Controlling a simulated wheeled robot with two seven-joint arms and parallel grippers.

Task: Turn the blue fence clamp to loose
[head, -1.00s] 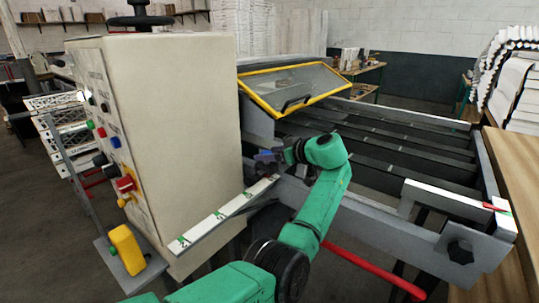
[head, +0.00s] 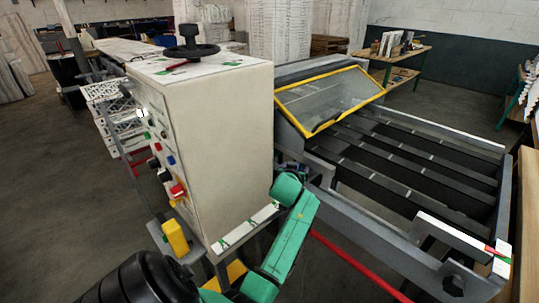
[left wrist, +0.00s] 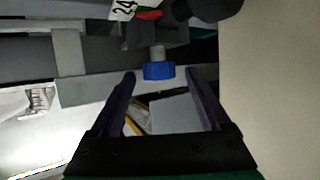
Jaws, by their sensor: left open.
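The blue fence clamp (left wrist: 158,71) is a small ribbed knob on a short grey stem, seen in the left wrist view at upper centre. My left gripper (left wrist: 161,78) is open, with its two dark fingers on either side of the knob's position. The knob shows between the fingertips or just beyond them; I cannot tell the depth. No finger visibly touches it. In the head view my green left arm reaches to the machine beside the cabinet, and its gripper and the clamp are hidden there. My right gripper is in no view.
The beige control cabinet (head: 225,140) stands close beside my left arm. The machine has a yellow-framed clear guard (head: 330,98) and a slatted bed (head: 400,160). A red bar (head: 350,260) runs low in front. A dark rounded part (left wrist: 212,8) lies near the knob.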

